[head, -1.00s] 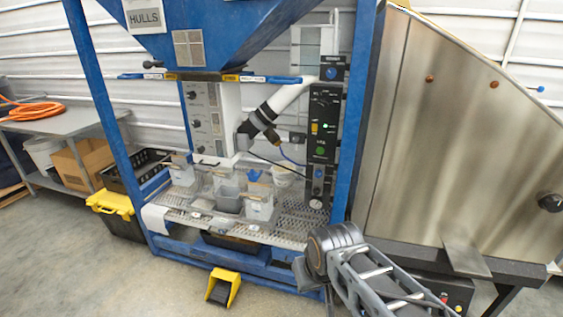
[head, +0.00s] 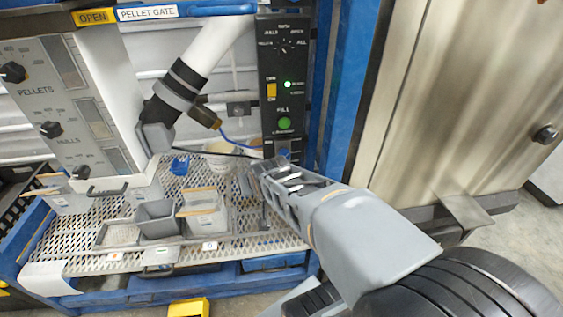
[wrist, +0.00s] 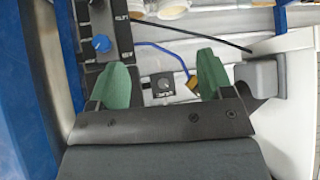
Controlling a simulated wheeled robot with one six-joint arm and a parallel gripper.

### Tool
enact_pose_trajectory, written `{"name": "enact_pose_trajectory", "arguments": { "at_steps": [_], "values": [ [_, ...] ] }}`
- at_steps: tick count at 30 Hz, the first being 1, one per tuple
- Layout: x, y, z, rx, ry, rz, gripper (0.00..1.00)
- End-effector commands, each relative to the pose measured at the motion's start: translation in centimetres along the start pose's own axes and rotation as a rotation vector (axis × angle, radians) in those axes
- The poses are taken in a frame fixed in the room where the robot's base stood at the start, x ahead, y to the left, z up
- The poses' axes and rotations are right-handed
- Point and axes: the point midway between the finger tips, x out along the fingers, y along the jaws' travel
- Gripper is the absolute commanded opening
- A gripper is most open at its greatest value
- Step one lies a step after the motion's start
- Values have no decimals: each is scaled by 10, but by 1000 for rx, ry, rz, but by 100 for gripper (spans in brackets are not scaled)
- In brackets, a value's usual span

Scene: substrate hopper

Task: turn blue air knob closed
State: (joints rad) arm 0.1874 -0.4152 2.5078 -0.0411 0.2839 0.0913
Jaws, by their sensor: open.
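A round blue knob (wrist: 102,43) sits on a black control panel (wrist: 96,25) at the upper left of the wrist view. In the head view, only a small blue patch shows low on the black panel (head: 282,70), just above my arm; I cannot tell how the knob is turned. My gripper (wrist: 163,68) is open and empty, with two green fingers apart. The knob lies outside the gap, beyond the left finger and not touched. In the head view, my arm reaches to the foot of the panel, and its fingertips are hard to make out.
A small grey plate with a dark knob (wrist: 163,87) shows between the fingers. A blue hose (wrist: 165,53) and a black rod (wrist: 190,34) cross near the fingertips. A white pipe (head: 212,45) runs left of the panel. Grey bins (head: 155,219) stand on the perforated shelf.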

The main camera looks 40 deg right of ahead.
Motion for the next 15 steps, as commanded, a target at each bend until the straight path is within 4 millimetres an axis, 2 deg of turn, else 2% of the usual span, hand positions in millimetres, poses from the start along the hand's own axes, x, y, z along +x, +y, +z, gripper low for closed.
{"name": "enact_pose_trajectory", "arguments": {
  "at_steps": [1, 3, 6, 10, 15],
  "values": [
    [40, 18, 15, 46, 81, 28, 74],
    [68, 39, 13, 96, 211, 58, 74],
    [97, 68, 12, 155, 384, 88, 74],
    [119, 100, 14, 206, 572, 118, 74],
    [130, 125, 18, 236, 739, 134, 74]
  ]
}}
